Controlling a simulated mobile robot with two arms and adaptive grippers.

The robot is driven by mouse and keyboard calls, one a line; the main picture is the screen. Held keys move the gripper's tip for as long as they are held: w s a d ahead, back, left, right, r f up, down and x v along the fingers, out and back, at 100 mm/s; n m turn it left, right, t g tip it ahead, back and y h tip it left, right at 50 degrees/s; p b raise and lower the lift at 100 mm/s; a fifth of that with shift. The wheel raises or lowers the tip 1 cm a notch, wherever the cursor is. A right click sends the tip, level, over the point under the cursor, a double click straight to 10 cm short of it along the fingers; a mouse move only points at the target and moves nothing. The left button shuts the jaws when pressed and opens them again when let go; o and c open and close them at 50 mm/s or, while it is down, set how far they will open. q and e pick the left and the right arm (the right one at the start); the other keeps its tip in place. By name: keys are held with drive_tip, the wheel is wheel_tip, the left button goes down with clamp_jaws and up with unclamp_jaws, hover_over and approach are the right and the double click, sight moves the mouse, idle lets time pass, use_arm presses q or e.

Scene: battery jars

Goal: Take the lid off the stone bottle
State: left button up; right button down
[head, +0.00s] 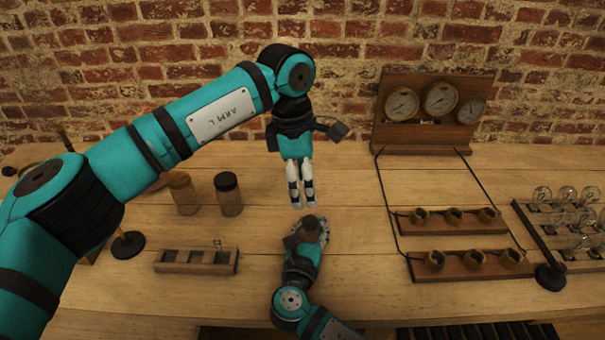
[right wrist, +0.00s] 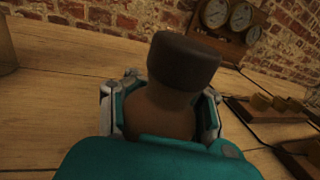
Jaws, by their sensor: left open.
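The stone bottle (right wrist: 160,108) is brown with a wide dark brown lid (right wrist: 183,62), which sits on its neck in the right wrist view. In the head view the lid's top (head: 312,224) shows between the fingers of my right gripper (head: 310,232). My right gripper is shut around the bottle's body, one finger on each side; its fingers also show in the right wrist view (right wrist: 160,112). The bottle's lower part is hidden. My left gripper (head: 304,205) is open and empty, pointing down, just behind and above the lid, apart from it.
Two jars (head: 184,195) (head: 229,196) stand left of my grippers. A wooden slotted rack (head: 167,267) lies in front of them. A gauge board (head: 462,136) stands at the back right, wired to socket strips (head: 460,228). A bulb rack (head: 530,226) is far right.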

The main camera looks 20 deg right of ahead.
sight(310, 221)
use_arm(q)
drive_tip(key=f, duration=0.6)
drive_tip(key=d+f, duration=0.1)
drive_tip(key=f, duration=0.2)
drive_tip(key=shift+s+f, duration=0.15)
drive_tip(key=shift+f, duration=0.2)
clamp_jaws()
drive_tip(key=shift+r, duration=0.25)
drive_tip(key=shift+r, duration=0.9)
drive_tip(key=shift+r, duration=2)
